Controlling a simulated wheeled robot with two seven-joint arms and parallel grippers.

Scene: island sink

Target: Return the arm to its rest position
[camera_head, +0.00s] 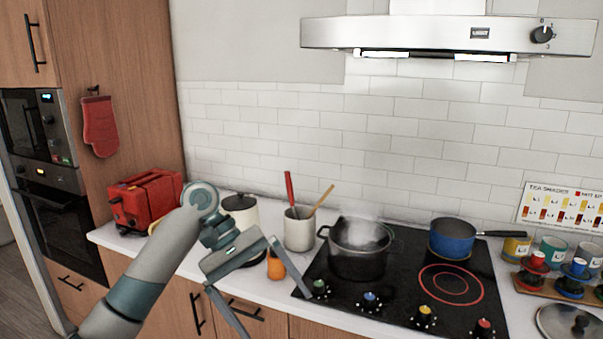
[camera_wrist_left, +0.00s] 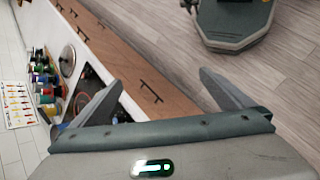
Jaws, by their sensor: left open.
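My left arm comes in from the left in the head view. Its gripper (camera_head: 262,300) is open and empty, with its two fingers spread apart over the front edge of the counter (camera_head: 258,284). In the left wrist view the gripper (camera_wrist_left: 160,95) also shows open, with nothing between its fingers. That view looks down past the drawer fronts to the floor. My right gripper is not in view.
A black pot (camera_head: 358,252) steams on the cooktop (camera_head: 405,288), beside a blue pan (camera_head: 452,239). An orange object (camera_head: 276,266), a utensil crock (camera_head: 299,232), a white pot (camera_head: 240,212) and a red toaster (camera_head: 148,197) stand near the gripper. Wooden floor (camera_wrist_left: 165,40) is open below.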

